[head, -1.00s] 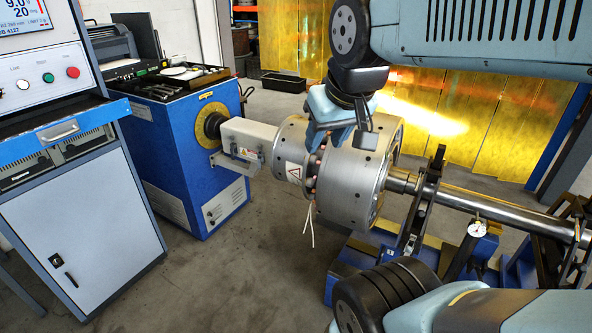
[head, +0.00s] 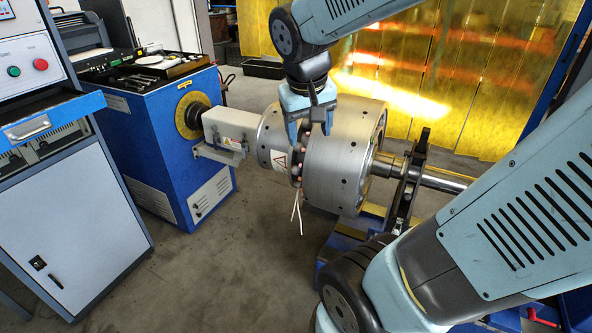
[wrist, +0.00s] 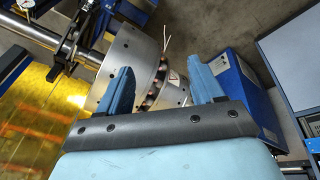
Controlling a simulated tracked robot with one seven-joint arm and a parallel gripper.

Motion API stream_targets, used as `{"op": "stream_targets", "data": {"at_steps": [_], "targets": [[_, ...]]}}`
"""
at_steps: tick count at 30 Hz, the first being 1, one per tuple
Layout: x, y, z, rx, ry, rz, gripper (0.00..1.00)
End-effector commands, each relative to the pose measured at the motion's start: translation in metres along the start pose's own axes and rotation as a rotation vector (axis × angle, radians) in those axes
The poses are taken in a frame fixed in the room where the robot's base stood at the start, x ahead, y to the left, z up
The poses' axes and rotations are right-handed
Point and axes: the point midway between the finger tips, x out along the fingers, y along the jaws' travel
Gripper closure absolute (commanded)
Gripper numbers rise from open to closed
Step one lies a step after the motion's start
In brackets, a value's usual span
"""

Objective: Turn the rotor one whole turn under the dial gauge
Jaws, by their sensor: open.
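The rotor (head: 345,165) is a grey metal drum with a narrower section on its left. A dark ring with copper-coloured studs (head: 297,168) runs around it, and two pale strands (head: 298,212) hang below. My gripper (head: 311,138) is open above the top of the rotor, fingers pointing down. In the wrist view its fingertips (wrist: 160,70) stand apart, one over the large drum (wrist: 118,65), with the studded ring showing between them. I cannot tell whether they touch. The dial gauge (wrist: 12,10) is at the wrist view's top-left corner; my arm hides it in the head view.
A blue drive unit (head: 150,140) joins the rotor at left through a grey coupling (head: 230,128). A dark support (head: 410,185) carries the shaft (head: 445,182) at right. A cabinet (head: 80,215) stands at front left. Bare floor (head: 215,270) lies in front of the rotor.

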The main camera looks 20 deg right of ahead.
Motion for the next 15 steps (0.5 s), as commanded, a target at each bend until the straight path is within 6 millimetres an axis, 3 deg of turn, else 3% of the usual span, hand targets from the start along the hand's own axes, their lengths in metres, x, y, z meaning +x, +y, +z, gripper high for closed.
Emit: {"op": "stream_targets", "data": {"at_steps": [15], "targets": [[0.105,0.016,-0.054,0.001,-0.200,0.377,0.33]]}}
